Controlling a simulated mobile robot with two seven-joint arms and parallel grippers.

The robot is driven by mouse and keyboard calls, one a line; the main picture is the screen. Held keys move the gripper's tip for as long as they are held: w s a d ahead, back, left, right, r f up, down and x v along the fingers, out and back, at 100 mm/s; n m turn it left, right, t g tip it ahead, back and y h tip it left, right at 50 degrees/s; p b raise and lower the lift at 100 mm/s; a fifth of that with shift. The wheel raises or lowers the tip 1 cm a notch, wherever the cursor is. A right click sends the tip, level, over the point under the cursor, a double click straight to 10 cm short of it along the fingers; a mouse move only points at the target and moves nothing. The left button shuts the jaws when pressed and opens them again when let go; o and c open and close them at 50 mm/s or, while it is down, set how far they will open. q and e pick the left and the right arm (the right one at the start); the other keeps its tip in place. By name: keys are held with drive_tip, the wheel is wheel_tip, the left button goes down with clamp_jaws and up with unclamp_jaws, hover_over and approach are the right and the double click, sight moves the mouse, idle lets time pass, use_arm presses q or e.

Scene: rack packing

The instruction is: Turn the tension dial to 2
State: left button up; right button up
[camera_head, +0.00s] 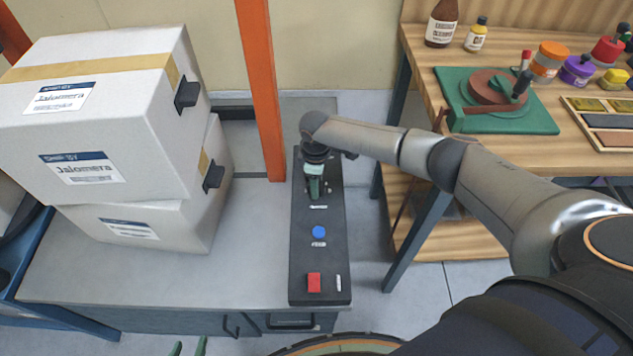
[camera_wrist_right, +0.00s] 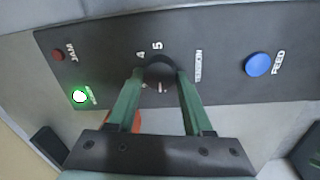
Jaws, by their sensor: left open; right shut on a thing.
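The tension dial (camera_wrist_right: 159,69) is a round black knob on the black control panel (camera_wrist_right: 215,75), beside the word TENSION in the right wrist view. The numbers 4 and 5 show along its edge; other numbers are hidden. A small white mark shows between the fingers, but I cannot tell which setting the dial points at. My right gripper (camera_wrist_right: 157,80) is shut on the dial, with one green finger on each side. In the head view my right gripper (camera_head: 315,188) is over the panel and hides the dial. My left gripper (camera_head: 188,347) is open at the bottom edge, away from the panel.
A blue FEED button (camera_head: 319,232) and a red block-shaped control (camera_head: 314,282) sit on the panel nearer me. A wooden workbench (camera_head: 425,70) stands right.

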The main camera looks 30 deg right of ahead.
clamp_jaws()
drive_tip(key=shift+r+m+p, duration=0.1)
drive_tip(key=shift+m+p, duration=0.3)
drive_tip(key=shift+a+m+p, duration=0.1)
drive_tip(key=shift+m+p, duration=0.6)
drive_tip(key=shift+m, duration=0.3)
drive_tip(key=m+p, duration=0.1)
drive_tip(key=m, duration=0.1)
drive_tip(key=shift+w+m, duration=0.1)
drive_tip(key=shift+m, duration=0.2)
drive_tip(key=shift+m+p, duration=0.6)
drive_tip(key=shift+m, duration=1)
drive_tip(key=shift+w, duration=0.1)
drive_tip(key=o, duration=1.1)
unclamp_jaws()
